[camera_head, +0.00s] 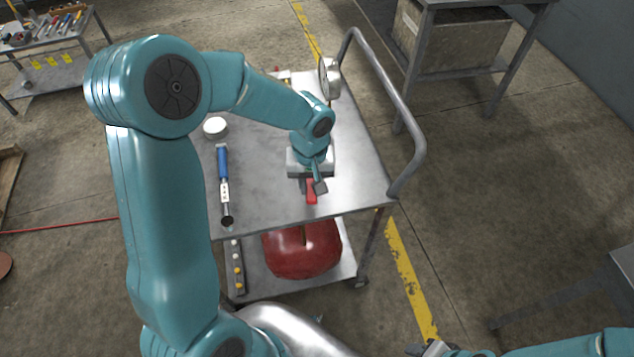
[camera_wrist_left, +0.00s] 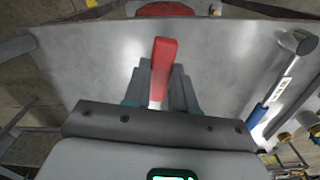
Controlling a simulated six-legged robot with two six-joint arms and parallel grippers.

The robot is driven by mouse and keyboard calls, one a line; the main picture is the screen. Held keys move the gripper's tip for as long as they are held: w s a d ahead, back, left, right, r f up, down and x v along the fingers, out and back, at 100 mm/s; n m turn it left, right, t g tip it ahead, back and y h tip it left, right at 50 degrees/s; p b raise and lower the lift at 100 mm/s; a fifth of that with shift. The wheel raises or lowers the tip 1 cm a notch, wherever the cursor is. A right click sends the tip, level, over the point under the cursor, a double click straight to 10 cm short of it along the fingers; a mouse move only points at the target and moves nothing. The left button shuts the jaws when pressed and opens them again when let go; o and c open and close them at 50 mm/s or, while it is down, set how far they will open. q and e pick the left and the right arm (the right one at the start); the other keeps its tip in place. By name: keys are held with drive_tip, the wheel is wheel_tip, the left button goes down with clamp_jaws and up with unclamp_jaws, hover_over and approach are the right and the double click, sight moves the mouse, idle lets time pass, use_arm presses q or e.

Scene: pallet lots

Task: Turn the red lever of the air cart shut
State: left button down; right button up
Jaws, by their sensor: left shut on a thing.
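The air cart (camera_head: 262,195) stands in front of me with a grey metal top and a bent tube handle on its right. The red lever (camera_head: 311,196) is at the middle right of the top and points toward me. It also shows in the left wrist view (camera_wrist_left: 164,62), between the fingers. My left gripper (camera_head: 315,184) reaches down from above and is shut on the lever. Its fingers and wrist hide the lever's base and the valve. My right gripper (camera_head: 430,349) shows only in part at the bottom edge, away from the cart.
A blue-handled tool (camera_head: 223,165) and a white round item (camera_head: 215,127) lie on the cart's left side. A round gauge (camera_head: 329,78) stands at the back. A red tank (camera_head: 303,250) sits on the lower shelf. A grey table (camera_head: 470,75) stands behind right.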

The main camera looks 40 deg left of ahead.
use_arm(q)
drive_tip(key=shift+s+a+m, duration=0.35)
drive_tip(key=shift+a+m, duration=0.3)
drive_tip(key=shift+m, duration=0.25)
drive_tip(key=a+m, duration=0.2)
drive_tip(key=shift+s+r+m, duration=0.1)
drive_tip(key=shift+s+m, duration=0.3)
drive_tip(key=shift+s+a+m, duration=0.1)
drive_tip(key=shift+a+m, duration=0.6)
drive_tip(key=shift+m, duration=0.2)
drive_tip(key=a+m, duration=0.2)
drive_tip(key=shift+m, duration=0.4)
drive_tip(key=a+m, duration=0.1)
drive_tip(key=w+a+m+p, duration=0.1)
drive_tip(key=m, duration=0.1)
drive_tip(key=shift+a+r, duration=0.1)
drive_tip(key=shift+a, duration=0.2)
drive_tip(key=shift+w+a+m+p, duration=0.3)
drive_tip(key=shift+a+m, duration=0.2)
drive_tip(key=shift+m, duration=0.35)
drive_tip(key=shift+w+a+m+p, duration=0.3)
drive_tip(key=shift+a+m, duration=0.15)
drive_tip(key=shift+m, duration=0.4)
drive_tip(key=shift+w, duration=0.1)
drive_tip(key=c, duration=0.9)
unclamp_jaws()
